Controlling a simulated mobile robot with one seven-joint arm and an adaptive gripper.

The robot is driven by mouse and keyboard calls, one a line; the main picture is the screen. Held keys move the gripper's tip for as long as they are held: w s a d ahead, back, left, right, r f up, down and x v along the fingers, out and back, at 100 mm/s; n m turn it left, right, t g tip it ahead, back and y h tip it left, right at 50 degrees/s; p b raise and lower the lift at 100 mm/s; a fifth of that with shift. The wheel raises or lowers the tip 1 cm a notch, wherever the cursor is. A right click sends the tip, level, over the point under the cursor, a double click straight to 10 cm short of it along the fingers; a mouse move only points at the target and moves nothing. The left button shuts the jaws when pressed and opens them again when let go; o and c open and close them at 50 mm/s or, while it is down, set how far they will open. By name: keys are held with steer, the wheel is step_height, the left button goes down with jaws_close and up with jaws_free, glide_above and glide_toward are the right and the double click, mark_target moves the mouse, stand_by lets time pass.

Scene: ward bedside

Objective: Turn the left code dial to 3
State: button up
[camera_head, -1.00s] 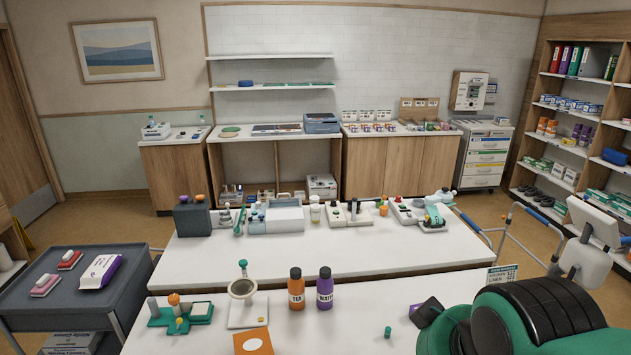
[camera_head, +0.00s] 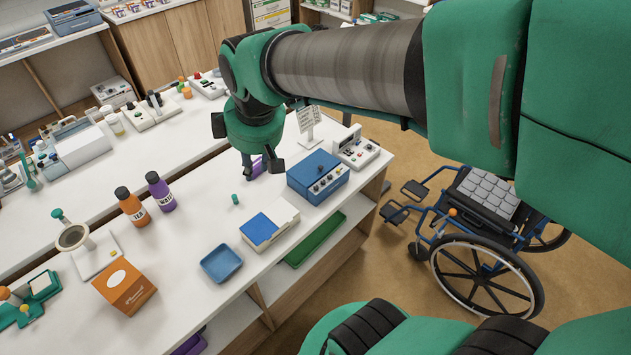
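A blue box (camera_head: 306,170) stands on the near counter right of centre. Its front face carries a row of small dark dials; the left one (camera_head: 316,188) sits toward the box's lower left corner. The digits are too small to read. My gripper (camera_head: 262,163) hangs fingers-down from my green arm, above and left of the blue box. Its fingers are spread apart with nothing visibly held, and it is apart from the box. A purple object (camera_head: 257,168) shows partly behind the fingers.
A white device (camera_head: 355,150) and a sign stand (camera_head: 308,118) are behind the blue box. A white-and-blue box (camera_head: 268,226), blue tray (camera_head: 221,263) and small green cylinder (camera_head: 235,199) lie left of it. Orange and purple bottles (camera_head: 160,192) stand farther left. A wheelchair (camera_head: 480,250) stands right.

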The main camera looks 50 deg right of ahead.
steer(key=w+d+f+n+g, duration=0.1)
steer(key=w+d+f+n, duration=0.2)
steer(key=w+d, duration=0.25)
steer(key=n+g+p, duration=0.3)
steer(key=n+p, duration=0.1)
steer(key=n, duration=0.6)
glide_above(316, 187)
step_height(316, 187, down, 20)
steer(key=shift+d+f+y, duration=0.15)
steer(key=shift+y, duration=0.25)
steer(key=shift+f, duration=0.15)
step_height(316, 187, down, 14)
steer(key=shift+r+b, duration=0.25)
steer(key=shift+b, duration=0.25)
jaws_close()
